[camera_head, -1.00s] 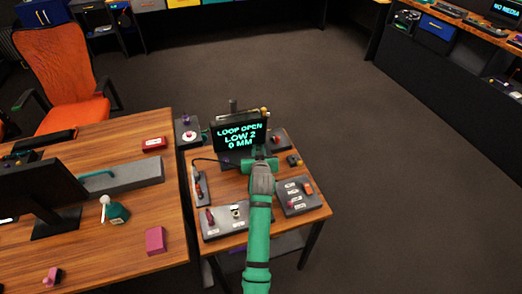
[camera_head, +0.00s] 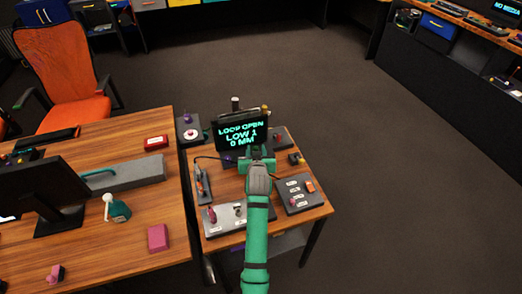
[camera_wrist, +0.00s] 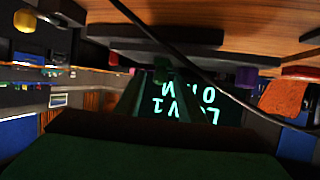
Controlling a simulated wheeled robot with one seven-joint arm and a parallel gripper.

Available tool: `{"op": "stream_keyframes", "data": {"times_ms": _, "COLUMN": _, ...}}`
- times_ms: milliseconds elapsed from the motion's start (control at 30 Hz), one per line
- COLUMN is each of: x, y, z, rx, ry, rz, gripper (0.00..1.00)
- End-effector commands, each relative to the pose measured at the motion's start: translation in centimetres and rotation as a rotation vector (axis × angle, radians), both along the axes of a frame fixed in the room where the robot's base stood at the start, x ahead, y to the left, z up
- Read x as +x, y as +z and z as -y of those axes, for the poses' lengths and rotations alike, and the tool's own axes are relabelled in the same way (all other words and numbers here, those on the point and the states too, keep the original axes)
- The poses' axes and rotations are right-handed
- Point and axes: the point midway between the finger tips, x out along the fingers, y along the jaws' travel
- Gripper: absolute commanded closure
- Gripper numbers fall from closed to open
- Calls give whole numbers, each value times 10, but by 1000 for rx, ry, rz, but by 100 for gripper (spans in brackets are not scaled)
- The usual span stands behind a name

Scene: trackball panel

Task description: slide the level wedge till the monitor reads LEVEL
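The monitor (camera_head: 240,134) stands at the back of the small wooden table and reads LOOP OPEN, LOW 1, 0 MM. In the wrist view its lit screen (camera_wrist: 185,103) appears upside down and partly cut off. My green gripper (camera_head: 257,158) is just in front of the monitor's lower right part, low over the table. The wrist view shows dark green finger parts close to the screen, but the gap between the fingertips is unclear. I cannot make out the level wedge; the gripper and arm cover the area at the monitor's foot.
Grey panels with small controls sit on the table: one at front left (camera_head: 225,221) and one at right (camera_head: 293,200). A box with a purple knob (camera_head: 187,119) is at back left. A dark cable (camera_wrist: 175,45) crosses the wrist view. A larger desk (camera_head: 120,240) adjoins on the left.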

Motion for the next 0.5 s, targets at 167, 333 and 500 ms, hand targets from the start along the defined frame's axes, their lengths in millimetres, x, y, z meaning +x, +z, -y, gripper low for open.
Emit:
{"op": "stream_keyframes", "data": {"times_ms": 167, "x": -4, "y": 2, "z": -1, "rx": -1, "ry": 1, "rz": 1, "gripper": 65}}
{"op": "stream_keyframes", "data": {"times_ms": 333, "x": -24, "y": 10, "z": 1, "rx": -1, "ry": -2, "rz": 1, "gripper": 65}}
{"op": "stream_keyframes", "data": {"times_ms": 500, "x": -53, "y": 22, "z": 0, "rx": 0, "ry": -1, "rz": 1, "gripper": 65}}
